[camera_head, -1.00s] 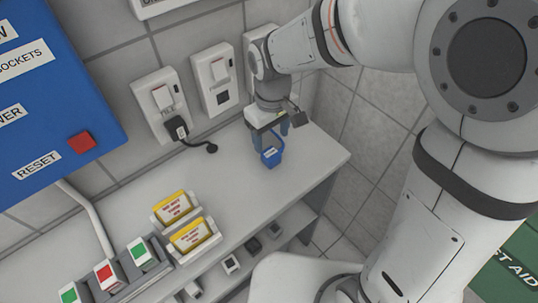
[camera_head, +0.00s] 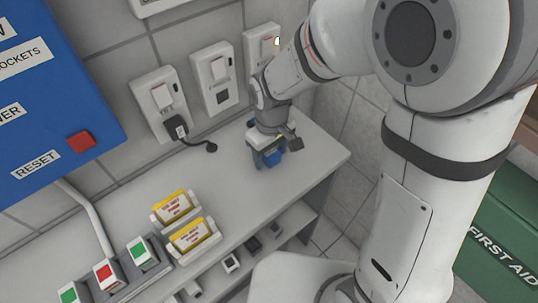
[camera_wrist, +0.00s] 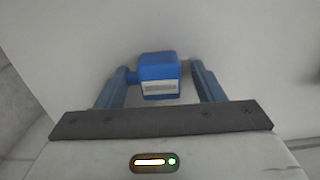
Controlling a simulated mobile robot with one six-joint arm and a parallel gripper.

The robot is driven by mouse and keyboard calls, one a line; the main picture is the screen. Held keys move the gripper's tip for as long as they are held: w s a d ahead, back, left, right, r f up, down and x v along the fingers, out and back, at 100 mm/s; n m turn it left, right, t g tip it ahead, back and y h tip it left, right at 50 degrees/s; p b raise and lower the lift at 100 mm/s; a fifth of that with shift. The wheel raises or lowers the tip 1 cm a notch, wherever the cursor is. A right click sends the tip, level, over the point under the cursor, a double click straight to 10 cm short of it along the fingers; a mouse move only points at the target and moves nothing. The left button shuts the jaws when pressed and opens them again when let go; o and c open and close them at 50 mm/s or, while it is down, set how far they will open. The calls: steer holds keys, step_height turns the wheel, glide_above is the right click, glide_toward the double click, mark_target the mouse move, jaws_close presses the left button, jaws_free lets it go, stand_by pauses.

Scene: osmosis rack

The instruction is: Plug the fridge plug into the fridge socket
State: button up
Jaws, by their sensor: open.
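A blue plug-like block (camera_head: 274,158) with a white label stands on the white counter below the sockets; the label is too small to read. My gripper (camera_head: 268,155) is lowered over it and partly hides it. In the wrist view the blue block (camera_wrist: 159,72) sits between the two open fingers of my gripper (camera_wrist: 160,70), close to the left finger, with a gap on the right. Three wall sockets stand in a row: the left one (camera_head: 150,98), the middle one (camera_head: 212,70) and the right one (camera_head: 258,40), partly behind my arm. I cannot tell which is the fridge socket.
A black plug (camera_head: 176,127) with a short cable sits in the left socket. Yellow cards in holders (camera_head: 178,207) and coloured switches (camera_head: 105,273) line the counter's front left. A blue panel (camera_head: 50,90) is on the wall. A green first aid box (camera_head: 500,235) is at right.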

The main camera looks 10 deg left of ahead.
mark_target(271, 152)
steer(key=shift+c, duration=0.5)
steer(key=c, duration=0.9)
steer(key=shift+r, duration=0.15)
step_height(271, 152, up, 10)
steer(key=shift+f, duration=0.1)
steer(key=shift+w, duration=0.1)
